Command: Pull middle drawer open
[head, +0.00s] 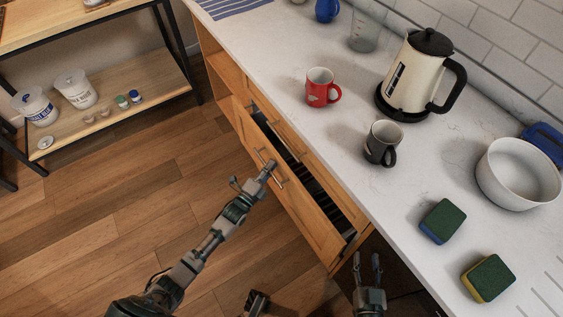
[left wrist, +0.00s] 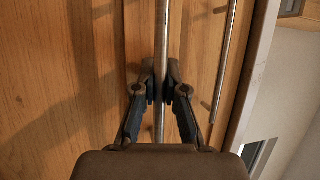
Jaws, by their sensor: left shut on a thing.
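The wooden drawer front (head: 312,222) stands out from the cabinet below the counter. A dark gap (head: 318,192) shows between it and the cabinet, so this drawer is partly open. My left gripper (head: 269,168) is at the metal handle on this front. In the left wrist view, my left gripper (left wrist: 162,92) has its fingers on both sides of the long bar handle (left wrist: 161,45), closed on it. A second bar (left wrist: 228,60) runs parallel to the right. My right gripper (head: 367,262) is empty, with its fingers apart, near the counter's front edge.
The white counter (head: 330,130) holds a red mug (head: 319,88), a dark mug (head: 381,145), a kettle (head: 415,75), a white bowl (head: 518,175) and two sponges (head: 443,221). A shelf (head: 120,105) stands at the left.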

